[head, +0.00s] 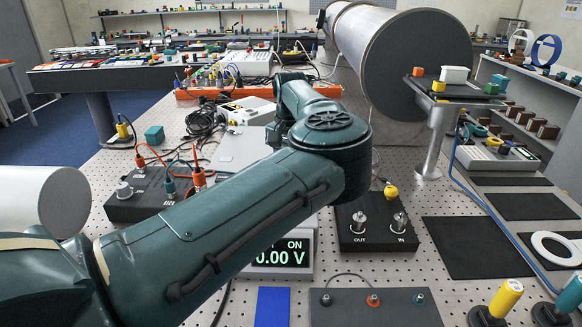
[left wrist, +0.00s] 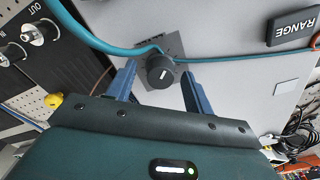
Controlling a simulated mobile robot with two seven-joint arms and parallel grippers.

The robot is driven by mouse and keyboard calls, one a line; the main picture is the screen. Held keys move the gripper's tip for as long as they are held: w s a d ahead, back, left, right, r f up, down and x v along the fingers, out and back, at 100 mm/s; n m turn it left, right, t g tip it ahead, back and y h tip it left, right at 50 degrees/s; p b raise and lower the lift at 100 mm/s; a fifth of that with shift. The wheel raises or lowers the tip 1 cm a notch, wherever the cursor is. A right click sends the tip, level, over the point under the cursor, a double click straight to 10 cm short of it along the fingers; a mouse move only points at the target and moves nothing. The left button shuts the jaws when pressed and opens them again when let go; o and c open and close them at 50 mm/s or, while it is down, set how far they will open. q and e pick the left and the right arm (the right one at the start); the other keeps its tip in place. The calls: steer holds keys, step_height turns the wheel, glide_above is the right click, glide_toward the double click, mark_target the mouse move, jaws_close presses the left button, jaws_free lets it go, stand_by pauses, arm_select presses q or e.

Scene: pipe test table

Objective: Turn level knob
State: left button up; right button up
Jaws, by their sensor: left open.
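In the left wrist view, a round black knob (left wrist: 160,71) with a short white pointer line sits on a dark square plate on a light grey panel (left wrist: 228,90). No label naming this knob is readable. My left gripper (left wrist: 158,74) is open, with one blue finger on each side of the knob and gaps between them. I cannot tell how far its tips are above the panel. In the head view my left arm hides the knob and the gripper. A meter (head: 280,256) shows ON and 0.00 V. My right gripper is not in view.
A teal cable (left wrist: 112,46) crosses the panel beside the knob, near a RANGE label (left wrist: 292,26). A black OUT/IN box (head: 375,236) stands right of my arm. A black box with cables (head: 135,207) is left. A large cylinder (head: 410,65) stands behind.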

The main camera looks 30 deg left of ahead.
arm_select(q)
steer(key=c, duration=1)
steer(key=shift+o, duration=0.2)
